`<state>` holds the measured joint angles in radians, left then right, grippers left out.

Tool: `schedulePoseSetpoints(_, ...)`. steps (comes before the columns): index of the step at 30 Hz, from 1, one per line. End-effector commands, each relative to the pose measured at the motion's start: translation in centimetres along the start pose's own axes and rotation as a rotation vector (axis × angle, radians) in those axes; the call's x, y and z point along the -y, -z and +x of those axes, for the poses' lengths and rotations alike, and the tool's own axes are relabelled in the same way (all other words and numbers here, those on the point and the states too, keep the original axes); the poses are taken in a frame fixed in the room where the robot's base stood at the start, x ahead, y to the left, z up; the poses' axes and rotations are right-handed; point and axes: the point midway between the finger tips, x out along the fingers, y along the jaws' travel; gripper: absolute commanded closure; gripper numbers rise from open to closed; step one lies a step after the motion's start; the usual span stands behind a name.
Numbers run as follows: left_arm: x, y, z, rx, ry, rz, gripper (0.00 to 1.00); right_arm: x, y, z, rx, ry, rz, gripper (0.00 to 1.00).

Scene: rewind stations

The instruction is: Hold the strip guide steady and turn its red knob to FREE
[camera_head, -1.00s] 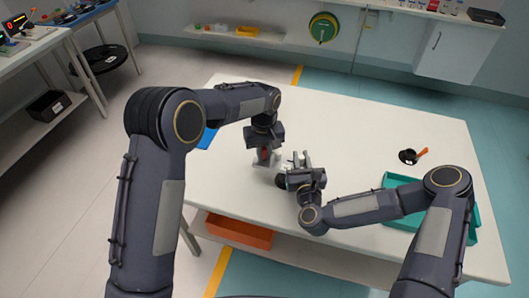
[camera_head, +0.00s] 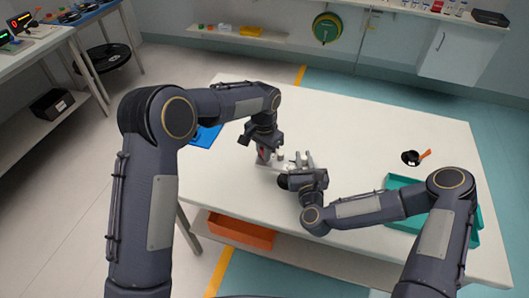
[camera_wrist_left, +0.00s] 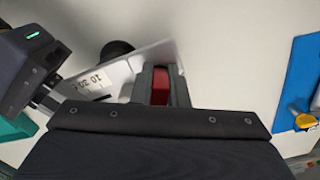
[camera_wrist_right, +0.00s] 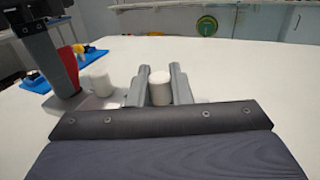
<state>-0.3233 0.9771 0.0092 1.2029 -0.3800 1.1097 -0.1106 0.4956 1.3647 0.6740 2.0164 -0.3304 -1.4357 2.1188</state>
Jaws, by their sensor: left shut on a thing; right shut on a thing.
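The strip guide (camera_head: 268,166) is a pale plate on the white table, with printed marks showing in the left wrist view (camera_wrist_left: 98,80). Its red knob (camera_wrist_left: 160,86) sits between the fingers of my left gripper (camera_wrist_left: 160,82), which is shut on it. The knob also shows in the right wrist view (camera_wrist_right: 68,66). My right gripper (camera_wrist_right: 161,82) is shut on a white upright post (camera_wrist_right: 160,90) of the guide. A second white post (camera_wrist_right: 96,82) stands between that post and the knob. No FREE mark is readable.
A blue mat (camera_head: 205,136) lies at the table's left edge, with a yellow-and-blue item (camera_wrist_left: 304,118) near it. A teal tray (camera_head: 392,181) and a black cup-like item with an orange handle (camera_head: 412,158) are at the right. The back middle of the table is clear.

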Motion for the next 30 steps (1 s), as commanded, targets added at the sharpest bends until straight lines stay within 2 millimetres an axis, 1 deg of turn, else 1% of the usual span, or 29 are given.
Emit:
schedulePoseSetpoints(6,0.20,0.04,-0.07,-0.002,0.000,0.164,1.00,0.04,0.07,0.00,-0.002,0.001,-0.001,1.00)
schedulePoseSetpoints(12,0.29,0.07,-0.08,-0.002,0.000,0.270,1.00,0.05,0.08,0.00,-0.002,0.001,-0.001,1.00)
schedulePoseSetpoints(21,0.30,0.12,-0.10,-0.003,0.000,0.343,1.00,0.05,0.08,0.00,-0.002,0.001,-0.001,1.00)
schedulePoseSetpoints(30,0.30,0.12,-0.10,-0.003,0.000,0.351,1.00,0.04,0.08,-0.01,-0.002,0.001,-0.001,1.00)
